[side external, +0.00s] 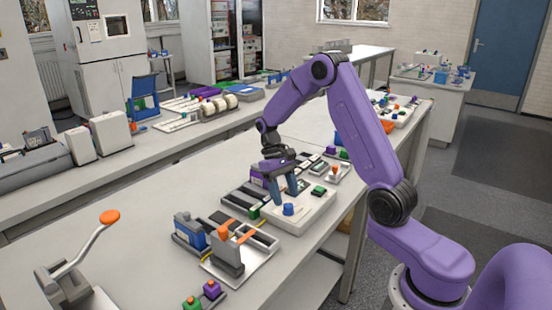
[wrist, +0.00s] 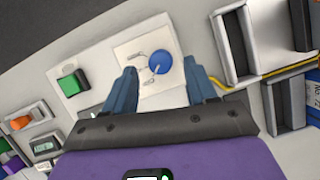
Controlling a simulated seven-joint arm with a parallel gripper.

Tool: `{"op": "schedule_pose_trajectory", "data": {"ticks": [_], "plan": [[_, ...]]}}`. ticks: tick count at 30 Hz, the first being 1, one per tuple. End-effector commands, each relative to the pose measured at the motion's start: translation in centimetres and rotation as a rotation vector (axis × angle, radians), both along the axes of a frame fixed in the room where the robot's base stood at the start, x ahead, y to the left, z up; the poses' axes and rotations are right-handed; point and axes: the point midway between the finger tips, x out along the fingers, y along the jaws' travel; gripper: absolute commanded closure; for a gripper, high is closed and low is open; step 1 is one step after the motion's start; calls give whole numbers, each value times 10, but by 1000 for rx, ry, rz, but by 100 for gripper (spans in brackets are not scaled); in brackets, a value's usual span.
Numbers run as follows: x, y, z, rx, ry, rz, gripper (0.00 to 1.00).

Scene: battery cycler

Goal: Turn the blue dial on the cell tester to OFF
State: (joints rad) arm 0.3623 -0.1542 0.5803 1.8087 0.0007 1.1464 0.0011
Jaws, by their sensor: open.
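The cell tester (side external: 306,211) is a low white box on the bench, with a round blue dial (side external: 288,209) near its front corner and a green button (side external: 318,190) farther back. In the wrist view the blue dial (wrist: 160,64) sits on a white plate (wrist: 143,48) with small grey markings, too small to read. The green button (wrist: 69,84) is to its left. My gripper (side external: 286,196) is open and points down just above the tester, close to the dial. In the wrist view the dial shows between the tips of my gripper (wrist: 160,74); contact cannot be told.
An orange-handled clamp (side external: 227,250) and a blue block (side external: 190,232) stand in trays left of the tester. A yellow cable (wrist: 270,77) runs close right of the tester. A lever with an orange knob (side external: 109,216) is at far left.

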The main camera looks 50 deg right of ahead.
Motion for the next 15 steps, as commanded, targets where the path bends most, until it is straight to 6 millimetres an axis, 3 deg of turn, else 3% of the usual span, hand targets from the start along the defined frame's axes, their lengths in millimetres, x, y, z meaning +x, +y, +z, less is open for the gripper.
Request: {"op": "schedule_pose_trajectory", "data": {"ticks": [15], "plan": [[40, -9, 97, 0, -3, 1, 43]]}}
